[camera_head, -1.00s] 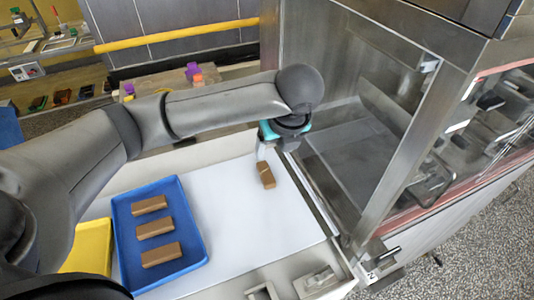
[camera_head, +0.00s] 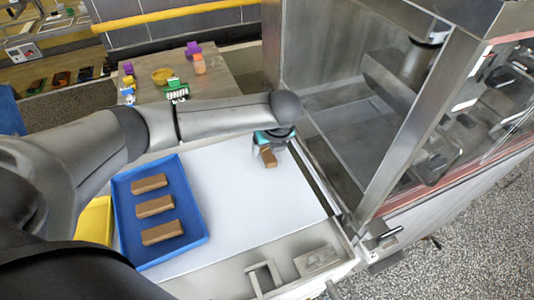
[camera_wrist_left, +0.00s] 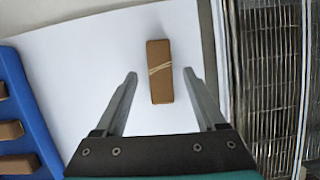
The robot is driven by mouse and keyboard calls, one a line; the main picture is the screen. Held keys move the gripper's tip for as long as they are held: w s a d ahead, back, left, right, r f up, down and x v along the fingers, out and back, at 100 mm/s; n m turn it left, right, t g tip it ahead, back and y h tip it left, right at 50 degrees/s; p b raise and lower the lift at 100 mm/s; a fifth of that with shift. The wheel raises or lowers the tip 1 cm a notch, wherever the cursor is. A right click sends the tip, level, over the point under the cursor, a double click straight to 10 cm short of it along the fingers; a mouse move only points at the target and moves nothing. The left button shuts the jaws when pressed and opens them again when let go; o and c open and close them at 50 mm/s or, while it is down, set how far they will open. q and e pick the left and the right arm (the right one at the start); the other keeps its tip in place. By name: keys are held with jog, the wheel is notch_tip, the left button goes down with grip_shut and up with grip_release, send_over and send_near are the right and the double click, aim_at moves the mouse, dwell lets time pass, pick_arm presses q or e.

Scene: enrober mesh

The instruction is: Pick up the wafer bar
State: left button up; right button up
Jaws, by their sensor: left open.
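A brown wafer bar (camera_head: 269,157) with pale stripes lies alone on the white surface, near the right end by the machine. In the left wrist view the wafer bar (camera_wrist_left: 160,72) lies lengthwise ahead, with its near end between the fingertip lines. No contact shows. In the head view my left gripper (camera_head: 268,150) is above the bar and partly hides it. My right gripper is not in view.
A blue tray (camera_head: 196,222) with three plain brown bars stands left on the white surface (camera_head: 250,215). A yellow tray (camera_head: 95,222) is further left. The steel machine frame (camera_head: 395,150) rises close to the right. A table (camera_head: 205,88) with small coloured objects stands behind.

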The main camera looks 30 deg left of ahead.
pick_arm(q)
jog(key=shift+x, duration=0.8)
jog(key=shift+c, duration=0.2)
jog(key=shift+r, duration=0.1)
jog(key=c, duration=1)
jog(key=shift+c, duration=0.2)
